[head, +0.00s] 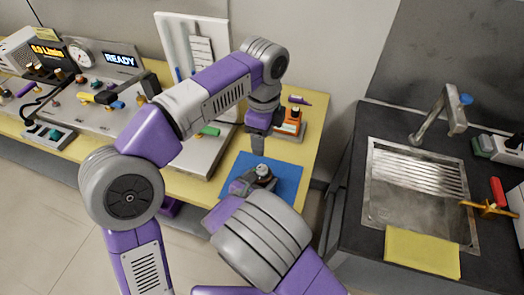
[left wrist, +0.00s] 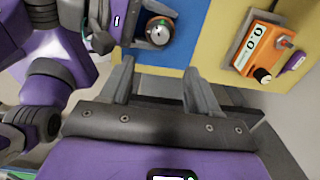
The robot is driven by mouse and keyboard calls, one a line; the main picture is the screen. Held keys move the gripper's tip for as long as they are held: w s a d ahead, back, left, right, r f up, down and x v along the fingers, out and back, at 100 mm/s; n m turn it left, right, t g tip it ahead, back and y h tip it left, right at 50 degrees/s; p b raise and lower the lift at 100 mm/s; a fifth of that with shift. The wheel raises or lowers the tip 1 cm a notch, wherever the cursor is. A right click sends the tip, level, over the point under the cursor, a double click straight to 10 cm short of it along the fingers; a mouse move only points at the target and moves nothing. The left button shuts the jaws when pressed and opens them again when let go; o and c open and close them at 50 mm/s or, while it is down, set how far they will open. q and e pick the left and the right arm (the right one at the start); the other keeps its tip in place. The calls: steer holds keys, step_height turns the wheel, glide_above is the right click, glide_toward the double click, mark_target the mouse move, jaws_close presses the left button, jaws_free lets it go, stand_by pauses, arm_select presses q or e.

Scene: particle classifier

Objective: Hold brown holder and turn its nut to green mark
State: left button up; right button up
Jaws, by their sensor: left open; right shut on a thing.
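The brown holder (head: 264,171) with its round silver nut stands on the blue mat (head: 286,174). In the left wrist view the holder (left wrist: 160,28) shows at the top, with a small green spot on its nut. My left gripper (head: 258,143) hangs just behind the holder in the head view. In the left wrist view its two fingers (left wrist: 160,88) are spread, empty and apart from the holder.
An orange device with a display (head: 289,121) and a purple item (head: 299,100) sit behind the mat. A panel with READY screen (head: 121,59) and gauge stands at the left. A sink (head: 415,185) with a yellow cloth (head: 422,252) lies right, across a gap.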

mark_target(261, 167)
arm_select(q)
steer(key=f+n, duration=1.2)
steer(key=shift+a+f, duration=0.2)
stand_by(0.4)
steer(key=shift+c, duration=0.2)
steer(key=c, duration=1)
